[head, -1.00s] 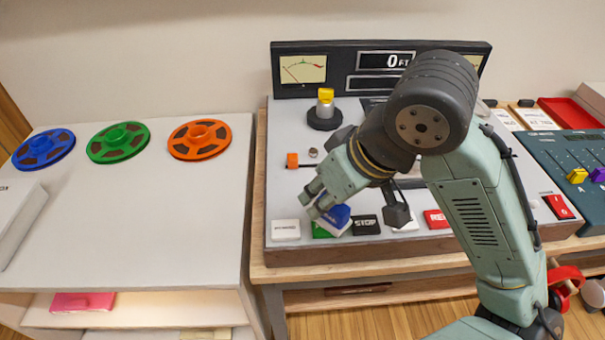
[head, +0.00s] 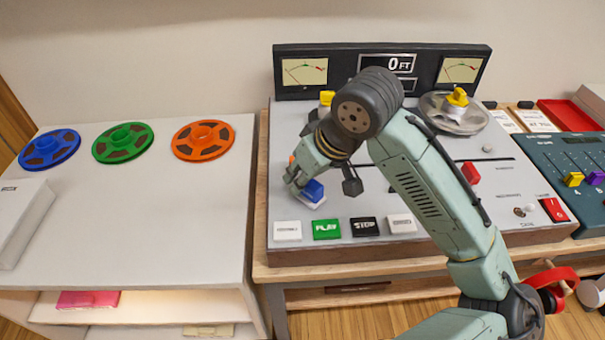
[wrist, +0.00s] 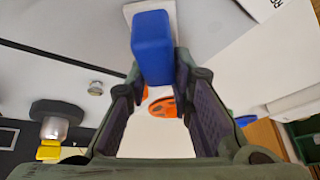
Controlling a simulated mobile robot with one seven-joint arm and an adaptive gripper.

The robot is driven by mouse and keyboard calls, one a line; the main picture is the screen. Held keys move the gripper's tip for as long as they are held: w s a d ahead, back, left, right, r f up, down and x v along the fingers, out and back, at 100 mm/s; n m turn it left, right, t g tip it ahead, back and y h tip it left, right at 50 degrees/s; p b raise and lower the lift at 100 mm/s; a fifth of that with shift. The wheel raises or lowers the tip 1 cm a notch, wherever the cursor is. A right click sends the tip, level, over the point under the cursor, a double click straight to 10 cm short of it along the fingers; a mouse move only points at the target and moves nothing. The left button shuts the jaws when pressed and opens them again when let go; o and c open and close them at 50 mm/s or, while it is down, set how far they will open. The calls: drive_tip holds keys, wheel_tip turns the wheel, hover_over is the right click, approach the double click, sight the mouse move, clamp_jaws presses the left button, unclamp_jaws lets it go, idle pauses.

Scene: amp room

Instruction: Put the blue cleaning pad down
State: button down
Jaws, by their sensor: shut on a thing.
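The blue cleaning pad (head: 314,191) has a blue block for a grip and a flat white underside. My gripper (head: 301,187) is shut on the blue block, with the pad over the left part of the tape machine (head: 255,201), behind the button row. In the wrist view the blue block (wrist: 152,48) sits between the fingertips (wrist: 154,78), with part of the white plate beyond it. I cannot tell whether the pad touches the machine's top.
White, green PLAY (head: 326,229) and black STOP (head: 364,227) buttons line the machine's front. A yellow-topped spindle (head: 326,98) stands behind my gripper. Blue, green and orange reels (head: 202,140) lie on the white table (head: 150,220) at left, whose front is clear.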

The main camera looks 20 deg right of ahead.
drive_tip(key=shift+f, duration=0.2)
drive_tip(key=c, duration=1.4)
unclamp_jaws()
drive_tip(key=shift+r, duration=0.1)
drive_tip(key=v, duration=1.2)
drive_tip(key=shift+b, duration=0.35)
drive_tip(key=shift+s+r, duration=0.1)
